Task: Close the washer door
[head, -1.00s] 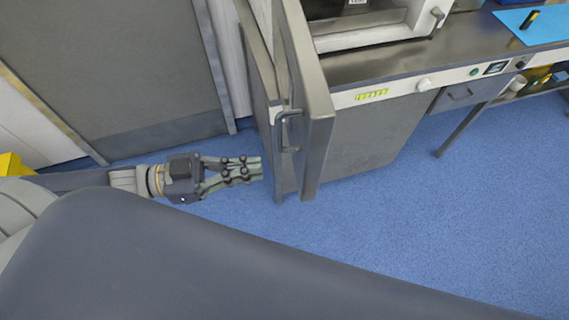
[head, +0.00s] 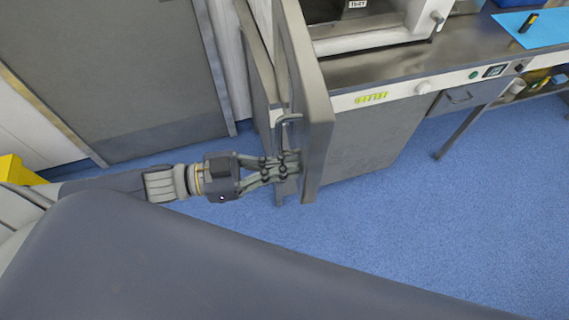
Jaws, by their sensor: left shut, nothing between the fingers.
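The washer door (head: 316,110) is a tall grey metal panel standing open, seen nearly edge-on, at the left end of the counter unit. Its bar handle (head: 281,132) is on the face turned to the left. My left gripper (head: 292,166) is shut and empty, reaching in from the left. Its fingertips are at the lower part of the door's left face, just below the handle. I cannot tell whether they touch the panel. The washer's opening is hidden. My right gripper is out of view.
The steel counter (head: 400,65) carries a white-framed machine (head: 385,30) and a blue sheet (head: 520,24). A grey cabinet front (head: 372,140) is below it. A large grey door (head: 110,75) is at the left. Blue floor (head: 440,215) is clear to the right.

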